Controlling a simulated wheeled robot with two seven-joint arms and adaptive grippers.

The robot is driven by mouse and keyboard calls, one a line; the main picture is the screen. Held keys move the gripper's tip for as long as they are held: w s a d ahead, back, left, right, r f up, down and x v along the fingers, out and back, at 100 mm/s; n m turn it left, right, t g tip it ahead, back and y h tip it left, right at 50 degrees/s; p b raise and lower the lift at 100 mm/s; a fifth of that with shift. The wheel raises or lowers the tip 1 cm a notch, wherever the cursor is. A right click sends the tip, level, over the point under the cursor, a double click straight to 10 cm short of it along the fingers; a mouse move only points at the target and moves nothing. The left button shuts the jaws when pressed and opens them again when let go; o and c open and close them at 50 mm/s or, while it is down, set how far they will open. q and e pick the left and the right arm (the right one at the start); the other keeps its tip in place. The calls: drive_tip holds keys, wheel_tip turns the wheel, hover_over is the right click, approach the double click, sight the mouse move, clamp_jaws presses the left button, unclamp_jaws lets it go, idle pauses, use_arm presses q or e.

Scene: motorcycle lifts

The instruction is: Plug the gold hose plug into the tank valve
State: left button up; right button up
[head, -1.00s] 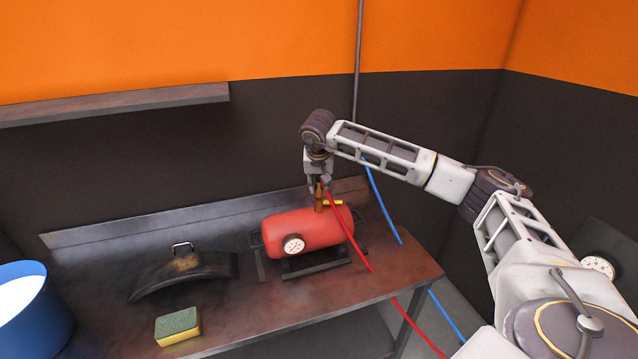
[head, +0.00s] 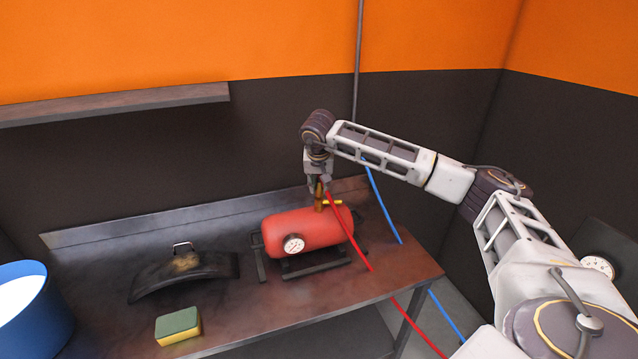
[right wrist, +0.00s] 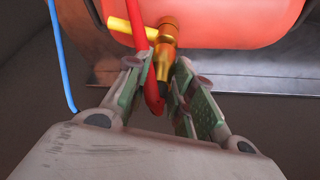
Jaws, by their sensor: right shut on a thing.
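The red tank (head: 300,231) with a white gauge (head: 294,244) lies on a black stand on the workbench. Its brass tank valve (right wrist: 169,28) with a yellow handle (head: 333,202) is on top. My right gripper (head: 319,186) is above the valve, pointing down, shut on the gold hose plug (right wrist: 163,62). In the right wrist view the plug is in line with the valve and seems to meet it; whether it is seated I cannot tell. The red hose (head: 359,255) runs from the plug down across the bench. My left gripper is not in view.
A black curved part (head: 183,273) with a metal loop and a green-yellow sponge (head: 178,326) lie on the bench (head: 240,333). A blue bucket (head: 35,315) stands at the left. A blue hose (head: 383,203) hangs behind my right arm. A shelf (head: 110,104) is on the wall.

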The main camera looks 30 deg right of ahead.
drive_tip(key=shift+f+b, duration=0.3)
drive_tip(key=shift+f, duration=0.25)
idle(0.4)
drive_tip(key=o, duration=1.1)
drive_tip(key=shift+c, duration=0.2)
drive_tip(key=shift+r, duration=0.1)
drive_tip(key=v, duration=1.2)
drive_tip(key=shift+s, duration=0.1)
drive_tip(key=shift+a+f, duration=0.15)
drive_tip(key=shift+f, duration=0.1)
